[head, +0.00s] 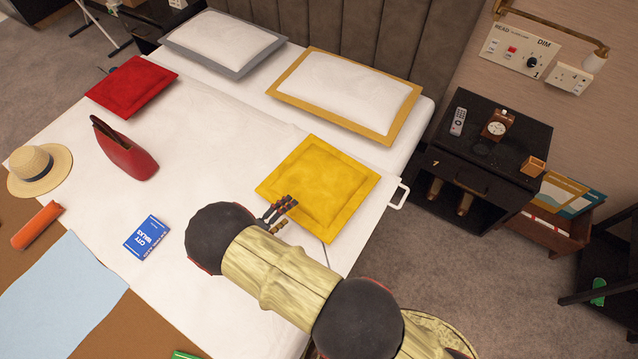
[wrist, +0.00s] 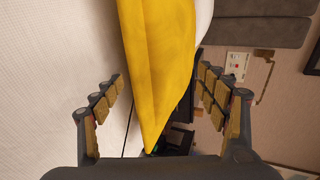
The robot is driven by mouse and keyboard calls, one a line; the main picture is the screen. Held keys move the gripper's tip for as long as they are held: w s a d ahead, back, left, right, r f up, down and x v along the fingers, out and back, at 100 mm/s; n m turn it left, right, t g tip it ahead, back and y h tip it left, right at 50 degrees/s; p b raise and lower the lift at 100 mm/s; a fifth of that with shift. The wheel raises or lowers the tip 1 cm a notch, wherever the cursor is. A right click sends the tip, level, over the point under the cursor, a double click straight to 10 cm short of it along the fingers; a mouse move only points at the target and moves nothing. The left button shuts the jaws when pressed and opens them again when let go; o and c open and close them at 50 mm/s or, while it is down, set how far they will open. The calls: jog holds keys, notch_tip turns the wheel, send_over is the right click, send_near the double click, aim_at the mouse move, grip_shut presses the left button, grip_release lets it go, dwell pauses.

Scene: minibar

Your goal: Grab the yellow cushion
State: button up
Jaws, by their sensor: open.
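The yellow cushion (head: 318,187) lies flat on the white bed, near its right edge in the head view. My gripper (head: 283,209) is at the cushion's lower left edge, and my arm hides part of the bed below it. In the wrist view the cushion (wrist: 158,65) reaches down from the top, with its edge between the two spread fingers of my gripper (wrist: 160,100). The fingers are open, with visible space on both sides of the cushion. No finger clearly touches it.
A pillow with a yellow border (head: 345,92) lies behind the cushion. A blue book (head: 147,236), a red bag (head: 124,150) and a red cushion (head: 131,86) lie to the left.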

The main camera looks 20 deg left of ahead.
aim_at(301, 203)
jog(key=shift+b+x, duration=1.5)
jog(key=shift+x, duration=2.45)
jog(key=shift+s+d, duration=0.1)
jog(key=shift+d, duration=0.05)
jog(key=shift+c, duration=1.4)
jog(key=c, duration=0.7)
jog(key=shift+c, duration=0.3)
